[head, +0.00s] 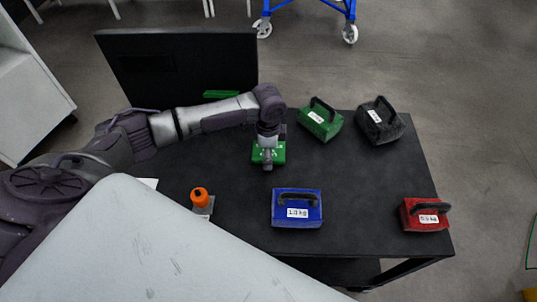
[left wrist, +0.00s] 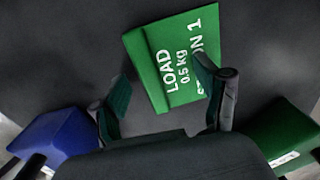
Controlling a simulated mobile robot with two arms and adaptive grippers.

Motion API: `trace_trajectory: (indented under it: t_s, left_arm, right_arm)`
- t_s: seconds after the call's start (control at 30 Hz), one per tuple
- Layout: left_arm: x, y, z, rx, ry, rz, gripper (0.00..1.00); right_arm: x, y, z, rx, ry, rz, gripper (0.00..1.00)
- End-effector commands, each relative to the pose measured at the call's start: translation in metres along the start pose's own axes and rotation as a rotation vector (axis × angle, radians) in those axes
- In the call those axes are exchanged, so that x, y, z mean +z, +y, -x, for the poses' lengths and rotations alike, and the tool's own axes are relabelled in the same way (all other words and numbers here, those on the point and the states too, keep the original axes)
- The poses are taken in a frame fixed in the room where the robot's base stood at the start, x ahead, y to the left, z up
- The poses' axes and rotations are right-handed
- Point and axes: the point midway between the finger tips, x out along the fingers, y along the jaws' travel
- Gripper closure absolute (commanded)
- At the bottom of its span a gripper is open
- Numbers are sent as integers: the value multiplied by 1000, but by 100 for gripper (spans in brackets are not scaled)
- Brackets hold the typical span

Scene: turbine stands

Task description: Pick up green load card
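The green load card (head: 279,155) lies on the dark table in the head view, partly hidden under my left gripper (head: 268,161). In the left wrist view the card (left wrist: 172,60) shows white print reading "LOAD 0.5 kg" and a partly covered station line ending in 1. My left gripper's two fingers (left wrist: 165,85) are apart, and the card lies beyond and between them, with the right finger covering part of its print. I cannot tell whether the fingers touch the card. My right gripper is in neither view.
On the table (head: 235,225) stand a green weight (head: 320,121), a black weight (head: 380,121), a blue weight (head: 297,212) and a red weight (head: 423,217), all with handles. An orange-topped item (head: 201,199) stands at the left. A dark upright panel (head: 180,65) rises behind.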

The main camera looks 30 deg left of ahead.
Motion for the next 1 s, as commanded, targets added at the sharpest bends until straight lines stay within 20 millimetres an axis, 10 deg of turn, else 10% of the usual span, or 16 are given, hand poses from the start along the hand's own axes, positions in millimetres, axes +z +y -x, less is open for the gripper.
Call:
trace_trajectory:
  t_s: [0.4, 1.0]
  left_arm:
    - [1, 1, -1, 2, -2, 0, 94]
    - [3, 2, -2, 5, -8, 1, 99]
  right_arm:
    - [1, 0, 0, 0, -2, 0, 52]
    - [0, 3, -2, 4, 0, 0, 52]
